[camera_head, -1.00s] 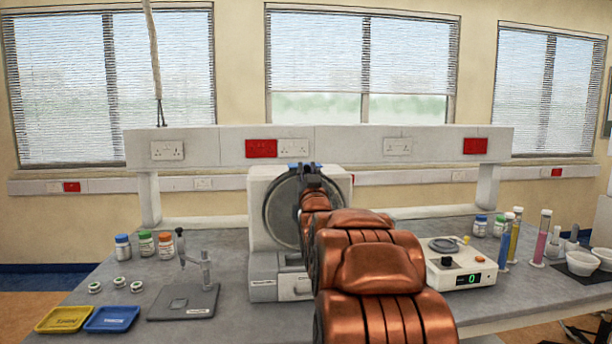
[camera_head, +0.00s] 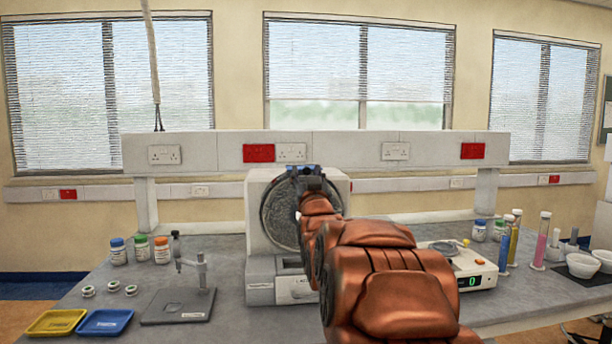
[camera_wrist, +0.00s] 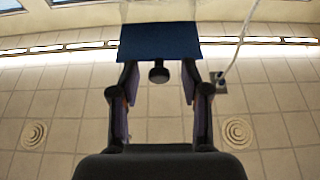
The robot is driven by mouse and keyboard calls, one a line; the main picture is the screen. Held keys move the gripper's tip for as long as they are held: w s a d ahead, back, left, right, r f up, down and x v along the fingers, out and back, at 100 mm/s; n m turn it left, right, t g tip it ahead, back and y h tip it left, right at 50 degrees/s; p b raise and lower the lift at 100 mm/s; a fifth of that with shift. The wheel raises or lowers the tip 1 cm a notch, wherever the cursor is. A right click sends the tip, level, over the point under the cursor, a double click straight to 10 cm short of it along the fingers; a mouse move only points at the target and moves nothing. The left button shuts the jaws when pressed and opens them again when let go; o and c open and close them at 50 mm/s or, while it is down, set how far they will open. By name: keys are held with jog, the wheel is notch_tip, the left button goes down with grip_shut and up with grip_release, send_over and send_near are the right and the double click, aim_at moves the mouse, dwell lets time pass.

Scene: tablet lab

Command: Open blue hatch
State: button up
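The blue hatch (camera_wrist: 160,42) shows in the wrist view as a flat blue panel at the ends of my fingers, with a dark round knob (camera_wrist: 158,73) below its edge. My gripper (camera_wrist: 159,84) is open, one finger on each side of the knob, with clear gaps. I cannot tell whether the fingertips touch the panel. In the head view, a small blue edge (camera_head: 291,168) shows at the top of the white machine (camera_head: 258,200), beside my gripper (camera_head: 308,172). My copper arm hides the machine's right front. A grey round face (camera_head: 279,215) shows left of my wrist.
A small stand (camera_head: 185,290), bottles (camera_head: 140,249) and yellow (camera_head: 57,322) and blue (camera_head: 106,321) trays lie left. A balance (camera_head: 460,266) and cylinders (camera_head: 541,240) stand right. A socket shelf (camera_head: 350,148) runs behind the machine.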

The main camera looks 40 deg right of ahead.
jog(key=v, duration=1.2)
dwell(0.3)
jog(key=shift+f, duration=0.1)
dwell(0.4)
jog(key=w+a+f+n+g+y+p, duration=0.4)
jog(key=a+f+y, duration=0.4)
jog(key=a+f, duration=0.6)
jog(key=s+a+f+g+y, duration=0.2)
jog(key=s+a+f+g, duration=0.2)
jog(key=a+f, duration=0.25)
jog(key=s+a+f+n+g+y+p, duration=0.1)
jog(key=s+a+f+g, duration=0.2)
jog(key=s, duration=0.9)
jog(key=s+a+f+n+g+y+p, duration=0.2)
jog(key=s+a+g, duration=0.6)
jog(key=s, duration=0.5)
jog(key=a+f, duration=0.1)
jog(key=a, duration=0.1)
jog(key=shift+s+a+g, duration=0.3)
jog(key=shift+s, duration=0.05)
